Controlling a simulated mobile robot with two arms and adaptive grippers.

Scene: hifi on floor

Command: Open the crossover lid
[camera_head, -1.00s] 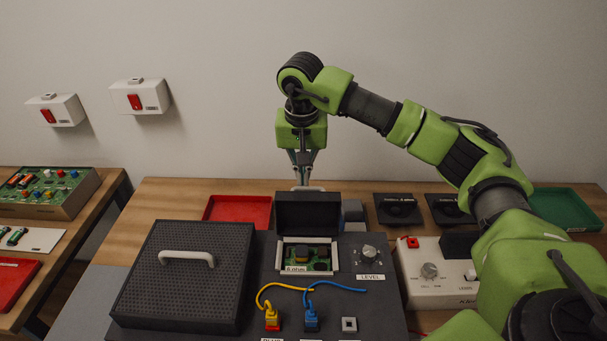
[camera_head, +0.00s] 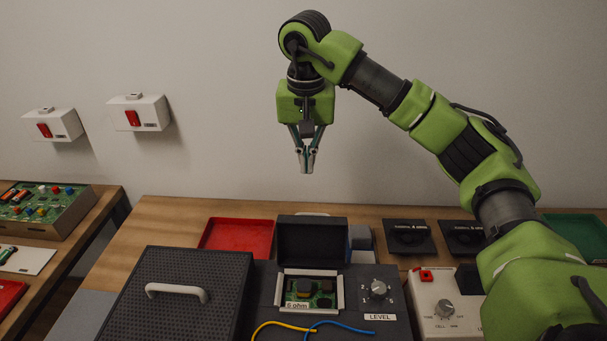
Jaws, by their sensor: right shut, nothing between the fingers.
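The crossover lid (camera_head: 312,240) is a dark panel standing raised at the back of the crossover opening. Below it the opening shows a green circuit board (camera_head: 309,291) in a light frame, with a "6 ohm" label at its front. My right gripper (camera_head: 306,171) points down in the air above and behind the lid, apart from it. Its fingers are together with nothing between them. A sliver of the light handle (camera_head: 312,214) shows at the lid's top edge. My left gripper is not in view.
A dark perforated grille (camera_head: 180,300) with a white handle lies left of the opening. The level knob (camera_head: 378,289) is to its right. A red tray (camera_head: 236,236), dark crossover-like modules (camera_head: 409,238) and a green tray (camera_head: 580,236) lie around. Yellow and blue wires run in front.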

